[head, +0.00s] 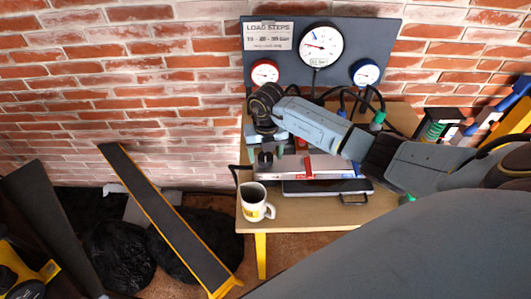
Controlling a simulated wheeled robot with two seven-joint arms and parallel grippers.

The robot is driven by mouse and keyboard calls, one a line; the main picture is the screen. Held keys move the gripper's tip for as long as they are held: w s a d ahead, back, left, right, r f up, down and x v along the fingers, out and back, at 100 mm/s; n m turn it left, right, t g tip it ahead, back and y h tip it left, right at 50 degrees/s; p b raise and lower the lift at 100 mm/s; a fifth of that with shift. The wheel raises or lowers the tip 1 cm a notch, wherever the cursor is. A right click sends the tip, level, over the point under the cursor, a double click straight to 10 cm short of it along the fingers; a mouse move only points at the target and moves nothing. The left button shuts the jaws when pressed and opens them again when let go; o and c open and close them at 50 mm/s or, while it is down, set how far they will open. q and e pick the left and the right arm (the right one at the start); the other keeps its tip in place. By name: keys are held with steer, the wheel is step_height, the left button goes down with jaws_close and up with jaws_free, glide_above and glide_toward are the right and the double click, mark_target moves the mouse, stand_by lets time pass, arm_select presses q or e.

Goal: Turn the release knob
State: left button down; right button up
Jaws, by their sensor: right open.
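My right arm reaches in from the right over the table and bends down at its wrist. My right gripper (276,157) is open, low over the left end of a grey and red hand pump (325,167). I cannot make out the release knob; the gripper and wrist cover that end of the pump. I cannot tell whether the fingers touch anything. Behind the pump, a dark gauge panel (405,38) carries a large white gauge (321,45), a red-rimmed gauge (265,74) and a blue-rimmed gauge (364,73). My left gripper is not in view.
A white mug (253,201) stands at the front left of the wooden table (300,215), close to the gripper. Black hoses run behind my arm. A dark tray (327,187) lies before the pump. A yellow-edged beam (165,215) and black bags (118,252) are at left.

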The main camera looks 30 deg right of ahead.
steer(key=shift+c, duration=0.4)
steer(key=c, duration=0.9)
